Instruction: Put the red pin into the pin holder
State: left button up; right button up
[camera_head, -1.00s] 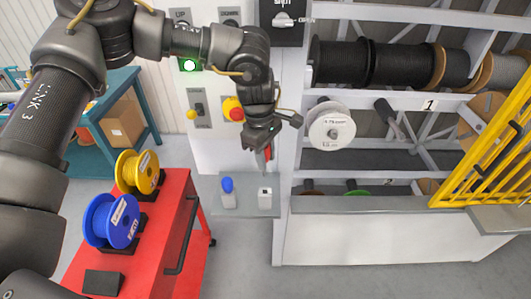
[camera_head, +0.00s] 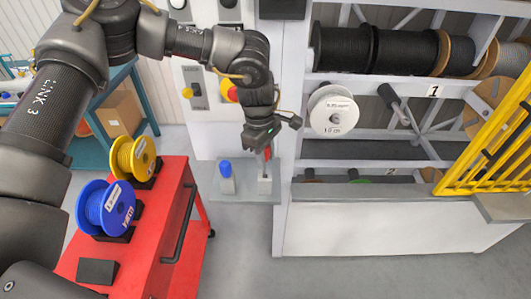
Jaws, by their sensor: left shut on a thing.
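My left gripper (camera_head: 262,146) is shut on the red pin (camera_head: 267,154), of which only a small part shows beside the dark fingers. It hangs upright just above a small white block, the pin holder (camera_head: 264,187), on a light grey shelf. The gripper overlaps the holder's top in the picture, so I cannot tell whether the pin's lower end touches it or is in it. My right gripper is out of view.
A red cart (camera_head: 150,250) with a yellow reel (camera_head: 133,158) and a blue reel (camera_head: 105,208) stands at the lower left. A white reel (camera_head: 332,110) hangs on the rack to the right. A yellow grille (camera_head: 495,135) is at the far right. The front floor is clear.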

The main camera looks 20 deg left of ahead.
aim_at(265, 173)
pick_arm(q)
jog(key=shift+f+b, duration=1.7)
jog(key=shift+f, duration=1.1)
jog(key=shift+s+f, duration=0.1)
jog(key=shift+s, duration=0.05)
jog(key=shift+s+f, duration=0.1)
jog(key=shift+f, duration=0.1)
jog(key=o, duration=1)
jog(key=shift+f, duration=0.15)
jog(key=shift+o, duration=0.2)
jog(key=r, duration=0.3)
jog(key=r+b, duration=0.1)
jog(key=r, duration=0.3)
jog(key=w+a+r+b, duration=0.1)
jog(key=r, duration=0.2)
jog(key=shift+r, duration=0.35)
jog(key=shift+a+r, duration=0.1)
jog(key=shift+r, duration=0.55)
jog(key=shift+w, duration=0.1)
